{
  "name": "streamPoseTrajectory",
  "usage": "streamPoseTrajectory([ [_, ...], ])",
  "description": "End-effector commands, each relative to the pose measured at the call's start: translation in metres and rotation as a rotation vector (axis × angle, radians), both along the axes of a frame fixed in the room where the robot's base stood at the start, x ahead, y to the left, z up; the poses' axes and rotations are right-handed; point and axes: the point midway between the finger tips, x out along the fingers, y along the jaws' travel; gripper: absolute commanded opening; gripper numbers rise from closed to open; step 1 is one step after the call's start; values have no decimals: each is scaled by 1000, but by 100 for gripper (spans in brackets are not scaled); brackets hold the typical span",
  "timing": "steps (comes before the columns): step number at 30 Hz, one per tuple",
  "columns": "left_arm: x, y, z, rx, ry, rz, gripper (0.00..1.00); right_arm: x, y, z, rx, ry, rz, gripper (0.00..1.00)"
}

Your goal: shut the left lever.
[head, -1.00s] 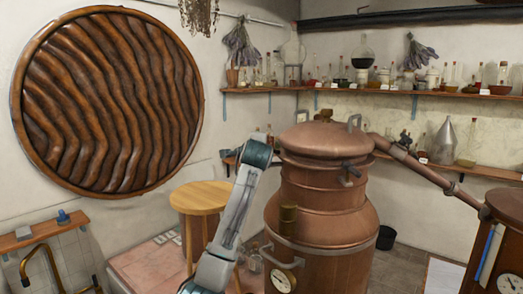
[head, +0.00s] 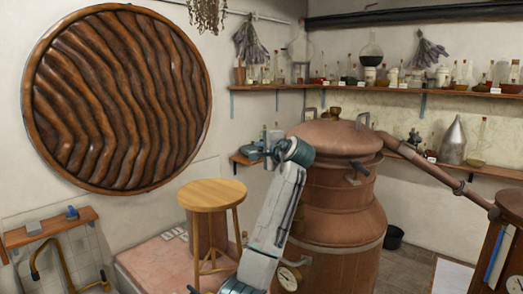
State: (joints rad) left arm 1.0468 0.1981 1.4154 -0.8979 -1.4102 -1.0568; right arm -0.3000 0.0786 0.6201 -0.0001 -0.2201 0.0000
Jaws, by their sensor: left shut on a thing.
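The copper still (head: 335,195) stands right of centre, with a domed lid (head: 335,138). My left arm rises from the bottom, and the teal end at my left gripper (head: 295,151) is at the left side of the lid's rim. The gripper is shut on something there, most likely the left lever. My own wrist hides the fingertips and the lever, so I cannot make out the lever's angle. A dark-handled lever (head: 358,170) sticks out from the right front of the rim. My right gripper is not in view.
A round wooden stool (head: 212,194) stands left of my arm. Shelves with glassware line the walls. A dark bucket (head: 394,238) stands on the floor behind the still.

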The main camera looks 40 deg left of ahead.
Motion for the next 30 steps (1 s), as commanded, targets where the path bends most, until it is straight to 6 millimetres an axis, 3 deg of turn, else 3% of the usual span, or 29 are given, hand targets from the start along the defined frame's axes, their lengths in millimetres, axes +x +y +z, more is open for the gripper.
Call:
streamPoseTrajectory([
  [10, 0, 0, -3, -4, 5, 3, 0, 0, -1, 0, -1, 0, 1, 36],
  [11, 0, 0, -3, -4, 5, 3, 20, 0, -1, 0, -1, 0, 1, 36],
  [13, 0, 0, -3, -3, 4, 2, 34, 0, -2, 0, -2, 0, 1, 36],
  [14, 0, 0, -3, -3, 4, 2, 36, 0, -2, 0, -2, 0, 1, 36],
  [23, -1, -2, -2, -2, 1, 1, 36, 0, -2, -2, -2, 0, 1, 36],
  [30, -15, -33, 0, -3, -3, -2, 36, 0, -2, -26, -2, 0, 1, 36],
])
